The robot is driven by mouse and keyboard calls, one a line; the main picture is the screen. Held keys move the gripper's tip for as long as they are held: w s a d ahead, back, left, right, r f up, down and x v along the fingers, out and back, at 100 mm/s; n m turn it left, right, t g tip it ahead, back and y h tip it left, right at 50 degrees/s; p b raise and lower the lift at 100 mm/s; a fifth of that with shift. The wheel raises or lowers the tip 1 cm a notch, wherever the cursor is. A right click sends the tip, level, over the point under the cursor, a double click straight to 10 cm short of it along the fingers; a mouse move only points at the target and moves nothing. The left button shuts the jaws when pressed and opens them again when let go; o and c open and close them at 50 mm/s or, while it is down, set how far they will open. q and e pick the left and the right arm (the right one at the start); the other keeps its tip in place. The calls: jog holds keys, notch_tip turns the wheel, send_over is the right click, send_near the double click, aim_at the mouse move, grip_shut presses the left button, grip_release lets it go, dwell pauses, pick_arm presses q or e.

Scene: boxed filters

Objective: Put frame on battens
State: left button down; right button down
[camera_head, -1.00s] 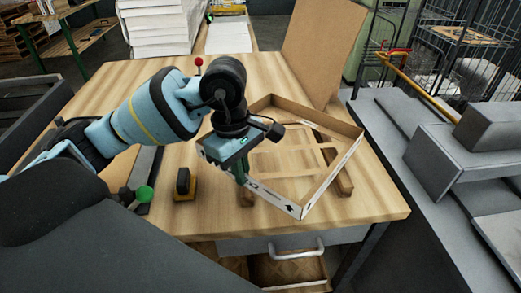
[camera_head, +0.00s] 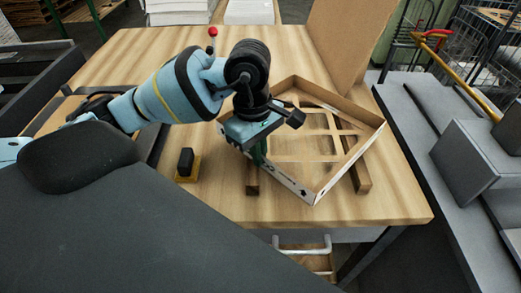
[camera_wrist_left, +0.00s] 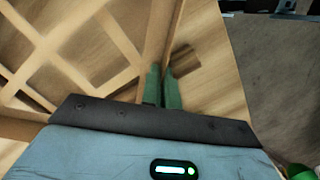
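The frame (camera_head: 348,168) is a shallow open square of brown cardboard-like walls with an inner lattice. It sits turned like a diamond over the battens; I cannot tell whether it rests on them. My left gripper (camera_head: 258,158) is closed on its near-left wall. In the left wrist view, the green fingers (camera_wrist_left: 163,88) straddle that wall, beside the lattice (camera_wrist_left: 70,50). The left batten (camera_head: 252,181) pokes out below the gripper, and the right batten (camera_head: 361,178) pokes out past the near-right wall. The rest of both is hidden. My right gripper is not in view.
A tall brown board (camera_head: 337,40) stands behind the frame. A black and yellow block (camera_head: 187,166) sits left of the gripper, and a red-knobbed post (camera_head: 212,33) stands further back. The wooden table (camera_head: 220,208) is clear at the front. Grey boxes (camera_head: 465,155) lie to the right.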

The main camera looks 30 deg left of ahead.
pick_arm(q)
jog(key=c, duration=2.1)
grip_release()
jog(key=shift+w+f, duration=0.15)
jog(key=shift+w, duration=0.25)
jog(key=shift+c, duration=0.2)
jog(key=o, duration=0.5)
jog(key=shift+s, duration=0.15)
jog(key=shift+c, duration=0.2)
notch_tip(320, 180, up, 12)
jog(key=a, duration=0.1)
jog(key=shift+a+r+p, duration=0.2)
jog(key=shift+p, duration=0.1)
